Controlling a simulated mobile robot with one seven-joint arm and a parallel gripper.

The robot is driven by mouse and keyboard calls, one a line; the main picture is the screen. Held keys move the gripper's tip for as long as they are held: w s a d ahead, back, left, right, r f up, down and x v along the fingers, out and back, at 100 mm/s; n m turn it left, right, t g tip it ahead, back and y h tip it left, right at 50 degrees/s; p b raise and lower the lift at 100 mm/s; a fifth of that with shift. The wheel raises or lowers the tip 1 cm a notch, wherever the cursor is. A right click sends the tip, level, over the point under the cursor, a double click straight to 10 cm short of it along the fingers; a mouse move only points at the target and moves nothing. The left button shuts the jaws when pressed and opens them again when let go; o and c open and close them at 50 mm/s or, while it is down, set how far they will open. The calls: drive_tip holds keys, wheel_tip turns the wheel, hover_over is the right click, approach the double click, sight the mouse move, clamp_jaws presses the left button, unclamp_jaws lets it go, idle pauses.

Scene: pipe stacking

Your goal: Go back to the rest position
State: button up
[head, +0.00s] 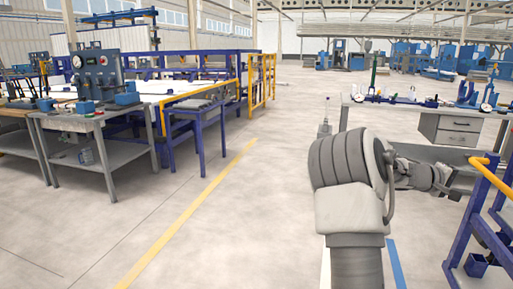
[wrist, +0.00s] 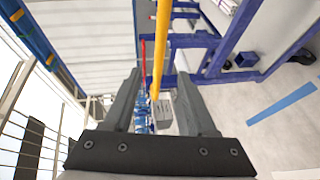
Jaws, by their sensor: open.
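My gripper (wrist: 157,78) shows in the wrist view with its two dark fingers spread apart. It is open, and I see nothing held between the fingers. A yellow rail (wrist: 161,40) passes behind the gap between the fingertips; I cannot tell how far off it is. In the head view my arm rises at the right of centre and its far end points right, towards a blue frame with a yellow rail (head: 483,161). The fingers are not clear in that view.
A blue frame post (head: 463,240) stands close at the right edge. A white-topped workbench (head: 425,108) with drawers is behind my arm. A grey workbench (head: 100,115) with gauges stands at the left. The floor (head: 230,215) at centre-left is clear.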

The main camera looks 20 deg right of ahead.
drive_tip(key=s+a+f+m+t+y, duration=0.2)
drive_tip(key=a+t+y, duration=0.6)
drive_tip(key=a, duration=2.6)
drive_tip(key=s+a+f+n+y, duration=0.15)
drive_tip(key=s+a+y, duration=0.35)
drive_tip(key=a, duration=0.6)
drive_tip(key=s+a+n+y, duration=0.3)
drive_tip(key=s+a, duration=0.4)
drive_tip(key=a, duration=0.4)
wheel_tip(320, 180, up, 23)
drive_tip(key=p, duration=2.3)
drive_tip(key=shift+w+a, duration=0.15)
drive_tip(key=shift+w, duration=0.05)
drive_tip(key=shift+c, duration=0.6)
